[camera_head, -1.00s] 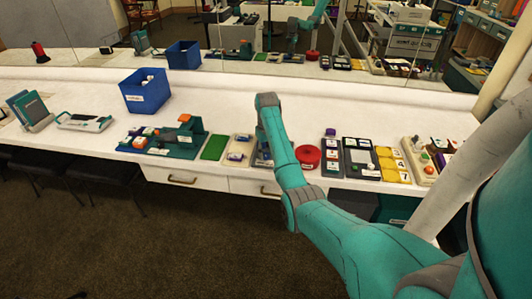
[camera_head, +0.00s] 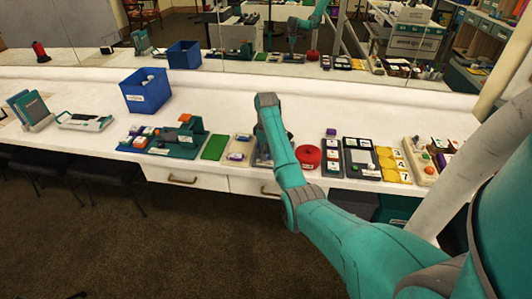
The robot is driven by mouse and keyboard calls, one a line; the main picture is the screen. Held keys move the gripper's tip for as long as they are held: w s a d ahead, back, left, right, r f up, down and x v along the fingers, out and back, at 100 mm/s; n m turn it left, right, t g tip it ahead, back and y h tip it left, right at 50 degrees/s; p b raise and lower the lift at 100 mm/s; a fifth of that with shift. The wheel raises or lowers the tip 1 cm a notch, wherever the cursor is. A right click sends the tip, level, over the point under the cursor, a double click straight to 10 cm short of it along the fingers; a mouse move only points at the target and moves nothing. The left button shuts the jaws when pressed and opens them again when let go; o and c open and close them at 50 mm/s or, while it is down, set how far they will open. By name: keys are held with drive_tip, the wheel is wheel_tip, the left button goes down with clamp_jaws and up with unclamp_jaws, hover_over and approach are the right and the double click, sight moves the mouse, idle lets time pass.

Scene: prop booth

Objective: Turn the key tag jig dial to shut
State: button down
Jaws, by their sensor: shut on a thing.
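My arm reaches over the bench from the right, and its wrist hangs down in the middle of the row of props. My gripper (camera_head: 262,158) is mostly hidden behind the arm; only a dark grey part shows at the arm's left edge, low over the bench. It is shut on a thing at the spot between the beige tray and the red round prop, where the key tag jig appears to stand. The jig and its dial are almost wholly covered by my arm, so the dial's setting cannot be read.
A beige tray (camera_head: 232,158) and a green mat (camera_head: 214,147) lie left of my gripper. A red round prop (camera_head: 308,163) sits close on the right, beside a dark panel (camera_head: 331,170). A blue bin (camera_head: 146,99) stands back left.

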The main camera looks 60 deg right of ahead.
idle(0.4)
drive_tip(key=c, duration=0.8)
unclamp_jaws()
drive_tip(key=shift+r, duration=3.75)
